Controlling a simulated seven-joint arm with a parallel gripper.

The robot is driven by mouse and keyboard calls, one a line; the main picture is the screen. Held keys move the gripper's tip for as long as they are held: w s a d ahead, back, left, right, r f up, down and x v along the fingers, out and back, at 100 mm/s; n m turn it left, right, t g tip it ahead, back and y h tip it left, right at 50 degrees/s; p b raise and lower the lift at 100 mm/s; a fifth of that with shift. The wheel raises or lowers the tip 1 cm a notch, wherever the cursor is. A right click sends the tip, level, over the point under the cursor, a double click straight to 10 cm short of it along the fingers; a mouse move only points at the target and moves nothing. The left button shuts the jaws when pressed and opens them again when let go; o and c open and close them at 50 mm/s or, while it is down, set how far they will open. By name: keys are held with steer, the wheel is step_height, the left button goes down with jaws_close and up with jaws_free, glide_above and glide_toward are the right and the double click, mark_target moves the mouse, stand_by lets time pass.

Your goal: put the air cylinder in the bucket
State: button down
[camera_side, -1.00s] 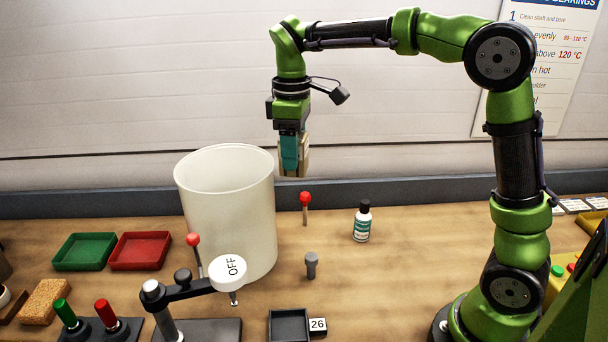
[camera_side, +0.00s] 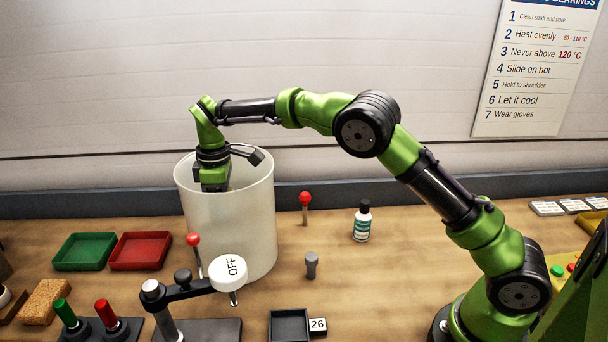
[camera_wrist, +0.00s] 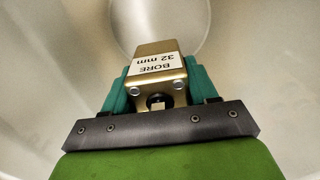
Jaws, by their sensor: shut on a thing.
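The bucket (camera_side: 228,235) is a tall, whitish, translucent container standing upright on the bench in the side view. My gripper's fingers are down inside it, hidden by its wall in that view. In the wrist view my gripper (camera_wrist: 158,85) has its teal fingers shut on the air cylinder (camera_wrist: 155,60), a gold-brown block with a "BORE 32 mm" label. The bucket's pale inner wall (camera_wrist: 50,60) surrounds it, with the round floor beyond. The cylinder looks held above the floor; the exact gap cannot be told.

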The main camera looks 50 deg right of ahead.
step_height(320, 180, down, 10)
steer(key=shift+r, duration=0.15)
stand_by(0.3)
steer(key=shift+c, duration=1.6)
jaws_free()
step_height(320, 180, up, 12)
